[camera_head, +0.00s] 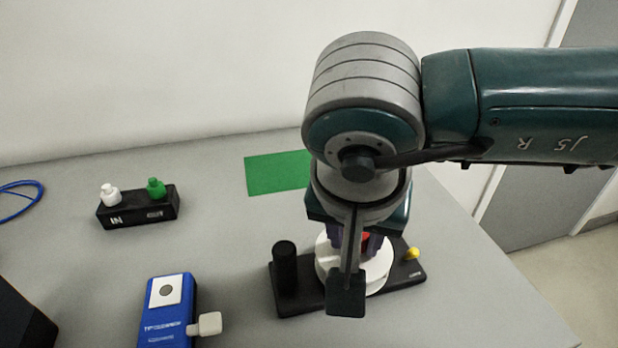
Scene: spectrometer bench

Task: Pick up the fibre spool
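A white round spool (379,277), which I take for the fibre spool, sits on a black base (407,272) near the front right of the table. A small red part (366,237) shows above it. My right gripper (353,246) points down from above, directly over the spool. Its purple-grey fingers are partly seen at the red part. My own wrist hides most of the fingers and the spool's middle, so I cannot tell whether they grip anything. My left gripper is not in view.
The base bears a black post (285,268) and a yellow knob (412,253). A blue device (166,313) stands front left, a black box (138,208) with white and green caps behind it. A green mat (277,173) lies at the back, a blue cable (22,200) far left.

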